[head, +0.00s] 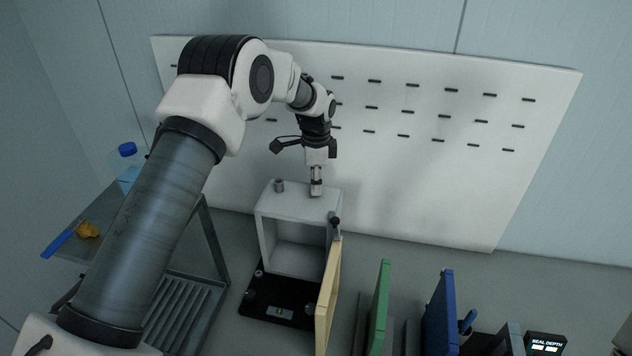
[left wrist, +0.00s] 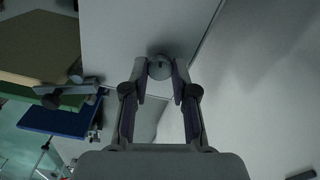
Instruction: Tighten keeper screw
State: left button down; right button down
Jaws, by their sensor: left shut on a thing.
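The keeper screw shows in the left wrist view as a round grey head with a small dark mark (left wrist: 160,67), between my fingertips. My left gripper (head: 316,190) points down at the top of the grey box fixture (head: 262,230). Its fingers (left wrist: 159,76) are closed around the screw head, which sits at the box's top face. In the head view the fingers mostly hide the screw. My right gripper is not in view.
The box stands on a black base (head: 270,312). An open cream panel (head: 328,290), a green panel (head: 379,305) and a blue panel (head: 440,310) stand to the right. A slotted white board (head: 430,180) is behind. A display reading SEAL DEPTH (head: 546,344) is at lower right.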

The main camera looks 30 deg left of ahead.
pick_arm(q)
jog(key=shift+s+f+m, duration=0.15)
jog(key=shift+f+m, duration=0.05)
jog(key=shift+m, duration=1.1)
jog(key=c, duration=0.9)
grip_release()
jog(key=shift+r, duration=0.1)
notch_tip(320, 180, up, 12)
jog(key=shift+w, duration=0.2)
